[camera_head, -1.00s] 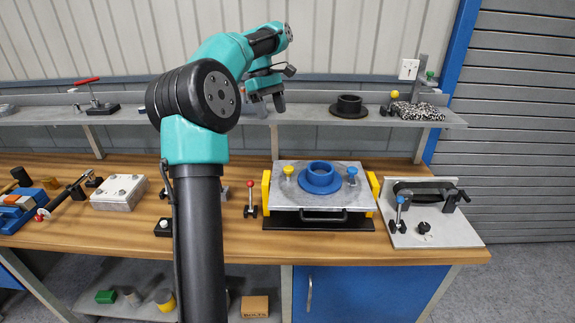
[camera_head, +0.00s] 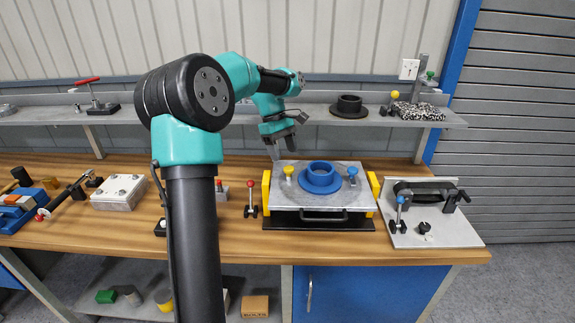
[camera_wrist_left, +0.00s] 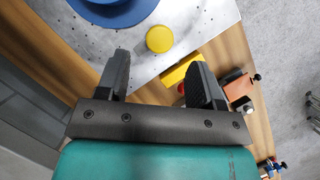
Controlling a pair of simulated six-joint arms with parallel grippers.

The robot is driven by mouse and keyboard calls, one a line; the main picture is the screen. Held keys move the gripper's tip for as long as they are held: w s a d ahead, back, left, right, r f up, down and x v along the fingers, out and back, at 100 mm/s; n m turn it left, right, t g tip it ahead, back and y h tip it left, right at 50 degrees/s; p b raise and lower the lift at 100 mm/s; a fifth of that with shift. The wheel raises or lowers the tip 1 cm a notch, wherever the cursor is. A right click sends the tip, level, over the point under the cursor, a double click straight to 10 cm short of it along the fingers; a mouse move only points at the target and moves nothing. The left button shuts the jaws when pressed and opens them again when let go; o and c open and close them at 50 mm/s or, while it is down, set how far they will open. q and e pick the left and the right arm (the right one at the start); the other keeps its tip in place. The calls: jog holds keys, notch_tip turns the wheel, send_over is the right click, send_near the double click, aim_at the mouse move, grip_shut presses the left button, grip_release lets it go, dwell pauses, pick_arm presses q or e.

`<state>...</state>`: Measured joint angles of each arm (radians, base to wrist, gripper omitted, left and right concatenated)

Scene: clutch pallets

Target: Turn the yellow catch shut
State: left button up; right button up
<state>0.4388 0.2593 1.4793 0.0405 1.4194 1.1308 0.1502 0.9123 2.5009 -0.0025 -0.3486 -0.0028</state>
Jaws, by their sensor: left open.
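The yellow catch (camera_head: 288,171) stands on the left part of a grey pallet plate (camera_head: 300,206), beside the blue flanged ring (camera_head: 320,177). In the left wrist view the yellow catch (camera_wrist_left: 159,39) shows as a round knob on the plate, seen from above. My left gripper (camera_head: 282,153) is open and empty, above the pallet's back left corner, apart from the catch. In the wrist view its two fingers (camera_wrist_left: 160,78) point toward the plate, with the knob beyond them and between their lines. My right gripper is not in view.
A blue catch (camera_head: 352,172) stands right of the ring. Yellow blocks (camera_head: 266,190) flank the plate. A red-knobbed lever (camera_head: 250,198) stands to its left. A fixture plate (camera_head: 427,213) lies at the right. A shelf (camera_head: 300,115) runs behind, holding a black flanged ring (camera_head: 349,106).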

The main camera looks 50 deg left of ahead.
aim_at(288, 168)
pick_arm(q)
jog(key=x, duration=0.5)
jog(key=c, duration=0.9)
